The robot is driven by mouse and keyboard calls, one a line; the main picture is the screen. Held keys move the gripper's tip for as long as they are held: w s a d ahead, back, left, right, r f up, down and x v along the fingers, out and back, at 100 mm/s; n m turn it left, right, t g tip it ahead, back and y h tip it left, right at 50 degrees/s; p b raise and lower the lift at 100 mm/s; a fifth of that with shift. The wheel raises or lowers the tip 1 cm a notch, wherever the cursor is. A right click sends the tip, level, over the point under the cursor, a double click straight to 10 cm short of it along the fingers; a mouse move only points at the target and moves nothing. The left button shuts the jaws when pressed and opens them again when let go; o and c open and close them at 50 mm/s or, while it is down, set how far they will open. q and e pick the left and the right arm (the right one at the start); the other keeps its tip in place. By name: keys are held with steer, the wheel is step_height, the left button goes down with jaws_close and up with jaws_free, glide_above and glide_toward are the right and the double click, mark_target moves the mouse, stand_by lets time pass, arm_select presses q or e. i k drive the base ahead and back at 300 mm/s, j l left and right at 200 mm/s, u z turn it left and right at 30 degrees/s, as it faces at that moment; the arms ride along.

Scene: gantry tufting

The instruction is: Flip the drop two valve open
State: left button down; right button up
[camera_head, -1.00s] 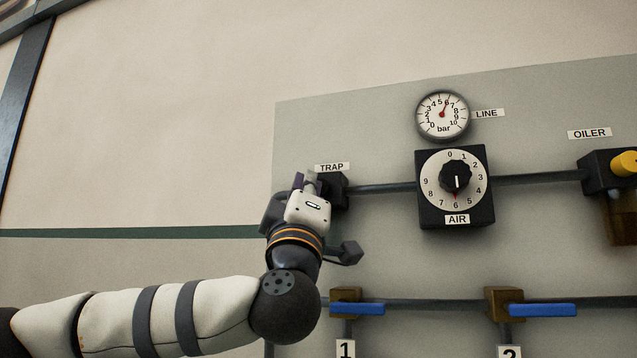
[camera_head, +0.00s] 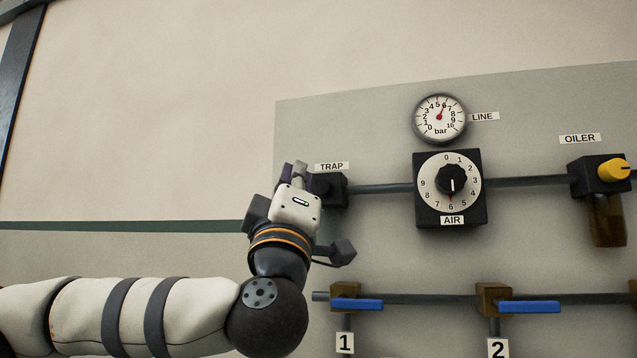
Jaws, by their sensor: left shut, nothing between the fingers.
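The drop two valve is a brass body (camera_head: 493,298) with a blue lever (camera_head: 529,307) that points right along the lower pipe, above the label 2 (camera_head: 498,347). A like valve with a blue lever (camera_head: 357,305) sits to its left above the label 1 (camera_head: 345,342). My left gripper (camera_head: 297,170) is up at the left edge of the panel beside the trap, shut and empty, with its fingertips partly hidden behind its own body. It is well up and left of the drop two valve. My right gripper is out of view.
The grey panel (camera_head: 390,240) also holds the trap (camera_head: 330,190), the round line gauge (camera_head: 440,118), the black air dial box (camera_head: 449,188) and the oiler with a yellow knob (camera_head: 613,170). Pipes run across it.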

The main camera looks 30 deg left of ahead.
mark_target(503, 305)
steer(key=k+l, duration=0.3)
steer(key=k, duration=0.15)
steer(key=k+l, duration=0.35)
steer(key=k, duration=0.1)
